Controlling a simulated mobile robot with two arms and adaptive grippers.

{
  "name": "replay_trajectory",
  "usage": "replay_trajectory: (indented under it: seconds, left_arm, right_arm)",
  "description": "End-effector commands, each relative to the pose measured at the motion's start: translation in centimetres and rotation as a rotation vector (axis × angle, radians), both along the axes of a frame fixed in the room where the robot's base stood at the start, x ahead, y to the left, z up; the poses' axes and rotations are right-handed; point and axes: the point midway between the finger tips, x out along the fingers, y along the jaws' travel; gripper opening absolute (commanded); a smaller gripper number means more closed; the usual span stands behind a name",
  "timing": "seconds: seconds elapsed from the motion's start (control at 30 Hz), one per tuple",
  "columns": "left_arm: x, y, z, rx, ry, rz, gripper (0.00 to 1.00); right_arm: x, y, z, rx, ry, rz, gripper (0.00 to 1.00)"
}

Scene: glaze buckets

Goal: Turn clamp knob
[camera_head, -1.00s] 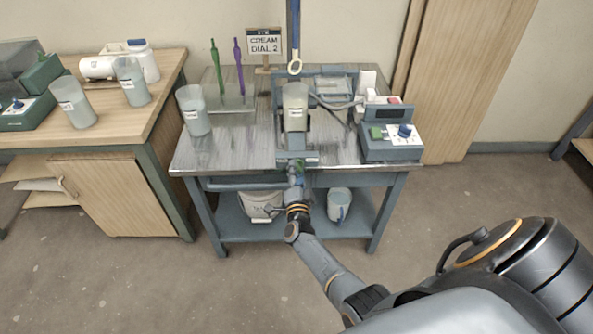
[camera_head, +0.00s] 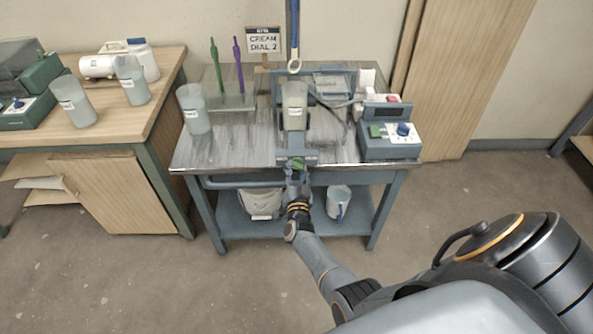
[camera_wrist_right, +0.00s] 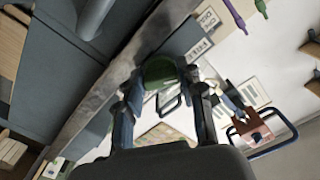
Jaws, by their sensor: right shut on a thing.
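The green clamp knob (camera_head: 298,163) is at the front edge of the metal-topped table, below the clamp stand. My right gripper (camera_head: 297,170) reaches it from the front and is shut on it. In the right wrist view the green knob (camera_wrist_right: 160,72) sits between the two fingers of my right gripper (camera_wrist_right: 161,82). A pale translucent bucket (camera_head: 294,104) stands upright in the clamp stand above the knob. How far the knob is turned cannot be told. My left gripper is not in view.
A control box with a blue dial (camera_head: 403,130) stands at the table's right. Another bucket (camera_head: 193,110) stands at its left. A sign (camera_head: 264,40) reads "CREAM DIAL 2". A white bucket (camera_head: 260,203) and a mug (camera_head: 338,202) are on the lower shelf.

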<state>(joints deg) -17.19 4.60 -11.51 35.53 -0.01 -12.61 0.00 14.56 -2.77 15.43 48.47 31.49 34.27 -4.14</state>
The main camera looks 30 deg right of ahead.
Motion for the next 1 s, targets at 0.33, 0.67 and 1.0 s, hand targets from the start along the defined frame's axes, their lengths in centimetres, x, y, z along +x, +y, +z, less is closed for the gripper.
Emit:
replay_trajectory:
  seconds: [0.33,0.67,1.0]
  left_arm:
    - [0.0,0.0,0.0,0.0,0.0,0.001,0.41]
    - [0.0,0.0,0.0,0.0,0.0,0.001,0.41]
    - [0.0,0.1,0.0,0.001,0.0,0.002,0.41]
  right_arm:
    - [-0.1,0.1,-0.2,-0.005,0.008,0.002,0.06]
    - [0.0,0.0,-0.1,-0.004,0.005,0.001,0.6]
    - [-1.7,1.1,-0.2,-0.001,0.005,0.001,0.6]
